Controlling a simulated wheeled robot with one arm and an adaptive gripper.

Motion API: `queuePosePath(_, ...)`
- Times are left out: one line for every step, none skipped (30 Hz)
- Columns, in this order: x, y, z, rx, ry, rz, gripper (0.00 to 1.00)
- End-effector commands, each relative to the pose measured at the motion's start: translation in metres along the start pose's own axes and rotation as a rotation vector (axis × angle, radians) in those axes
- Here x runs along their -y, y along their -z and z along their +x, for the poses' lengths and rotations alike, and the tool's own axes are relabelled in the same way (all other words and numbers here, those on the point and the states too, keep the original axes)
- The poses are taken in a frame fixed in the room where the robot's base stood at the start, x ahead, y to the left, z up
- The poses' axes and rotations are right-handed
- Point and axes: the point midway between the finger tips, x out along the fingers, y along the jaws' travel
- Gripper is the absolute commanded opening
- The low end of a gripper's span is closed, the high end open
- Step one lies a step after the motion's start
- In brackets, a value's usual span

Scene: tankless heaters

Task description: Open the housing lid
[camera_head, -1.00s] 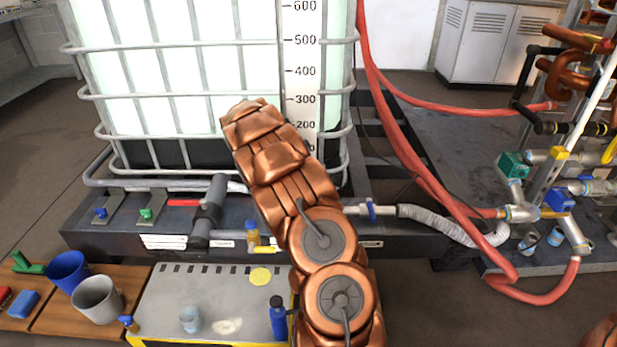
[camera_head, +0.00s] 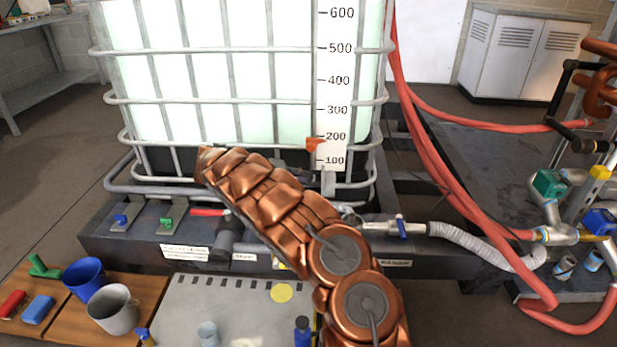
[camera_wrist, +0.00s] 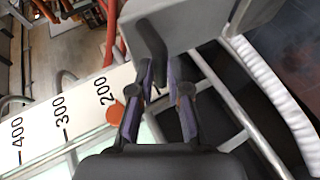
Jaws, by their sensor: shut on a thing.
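In the wrist view, my gripper (camera_wrist: 160,85) has its two fingers around the lower end of a dark handle (camera_wrist: 150,42). The handle is on a light grey box-like housing (camera_wrist: 195,22) at the top of that view. I take its handle-bearing face as the housing lid; no open gap shows. The exact contact between fingers and handle is partly hidden. In the head view, my copper-coloured arm reaches toward the tank's lower front, and my gripper and most of the housing are hidden behind it.
A caged white tank (camera_head: 240,75) with a level scale (camera_head: 335,100) and orange marker (camera_head: 316,145) stands ahead. Red hoses (camera_head: 430,150) and pipework lie right. A low grey bench (camera_head: 190,305) and wooden board with cups (camera_head: 113,310) are in front.

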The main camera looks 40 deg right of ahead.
Motion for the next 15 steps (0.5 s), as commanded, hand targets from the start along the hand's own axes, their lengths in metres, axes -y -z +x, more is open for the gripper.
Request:
queuePosePath(0.0054,-0.0028,0.003,0.009,0.006,-0.004,0.0)
queuePosePath(0.0057,-0.0029,0.0035,0.01,0.007,-0.004,0.0)
queuePosePath(0.0059,-0.0032,0.0041,0.011,0.007,-0.003,0.0)
queuePosePath(0.006,-0.0034,0.0046,0.012,0.007,-0.003,0.0)
queuePosePath(0.0062,-0.0036,0.0051,0.013,0.007,-0.003,0.0)
queuePosePath(0.0063,-0.0038,0.0057,0.014,0.007,-0.003,0.0)
queuePosePath(0.0064,-0.0039,0.0062,0.015,0.008,-0.003,0.0)
queuePosePath(0.0064,-0.0041,0.0066,0.016,0.008,-0.002,0.0)
queuePosePath(0.0065,-0.0042,0.0072,0.017,0.008,-0.002,0.0)
queuePosePath(0.0066,-0.0043,0.0076,0.017,0.009,-0.002,0.0)
queuePosePath(0.0067,-0.0045,0.0079,0.018,0.009,-0.002,0.0)
queuePosePath(0.0068,-0.0045,0.0082,0.018,0.009,-0.002,0.0)
queuePosePath(0.007,-0.0046,0.0085,0.019,0.009,-0.003,0.0)
queuePosePath(0.0071,-0.0047,0.0086,0.019,0.009,-0.003,0.0)
queuePosePath(0.0073,-0.0046,0.0086,0.019,0.009,-0.003,0.0)
